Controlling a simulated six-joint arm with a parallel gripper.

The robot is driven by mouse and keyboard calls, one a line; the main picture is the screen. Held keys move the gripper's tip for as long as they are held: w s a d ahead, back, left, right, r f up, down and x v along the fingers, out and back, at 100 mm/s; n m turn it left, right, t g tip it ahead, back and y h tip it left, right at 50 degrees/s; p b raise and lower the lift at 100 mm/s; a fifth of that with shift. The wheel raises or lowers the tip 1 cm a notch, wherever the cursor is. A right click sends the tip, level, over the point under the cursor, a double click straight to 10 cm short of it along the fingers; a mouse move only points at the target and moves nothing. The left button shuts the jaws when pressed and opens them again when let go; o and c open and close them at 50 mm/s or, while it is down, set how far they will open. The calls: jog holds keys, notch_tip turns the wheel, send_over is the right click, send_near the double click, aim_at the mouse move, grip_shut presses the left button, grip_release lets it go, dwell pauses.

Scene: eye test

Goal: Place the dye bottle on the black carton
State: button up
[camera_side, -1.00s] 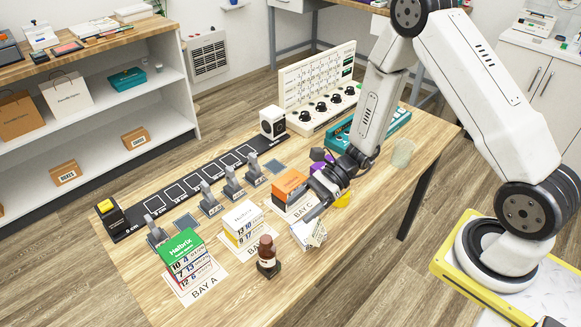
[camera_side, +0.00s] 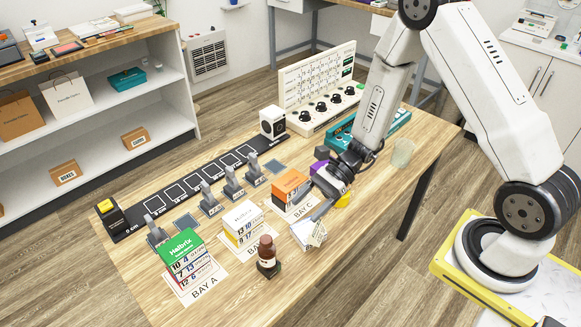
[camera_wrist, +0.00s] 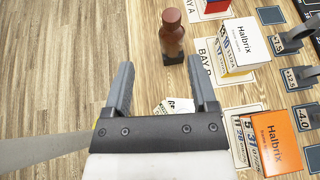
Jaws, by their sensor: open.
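A white box (camera_side: 306,235) lies just below my fingers, partly hidden. Green (camera_side: 180,248), white (camera_side: 243,217) and orange (camera_side: 290,184) Halbrix boxes stand in the bays. A clear cup (camera_side: 403,153) is at the right.

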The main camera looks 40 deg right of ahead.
jog(key=s+d+r+n+g+h, duration=0.3)
jog(key=s+n+g+h, duration=0.1)
jog(key=s+n+h, duration=0.4)
jog(key=w+d+r+n+t+h, duration=0.2)
jog(key=d+r+n+t+h, duration=0.2)
jog(key=n, duration=0.6)
jog(key=shift+d+r+n+t+h, duration=0.4)
jog(key=shift+r+t+h, duration=0.15)
jog(key=shift+r, duration=0.65)
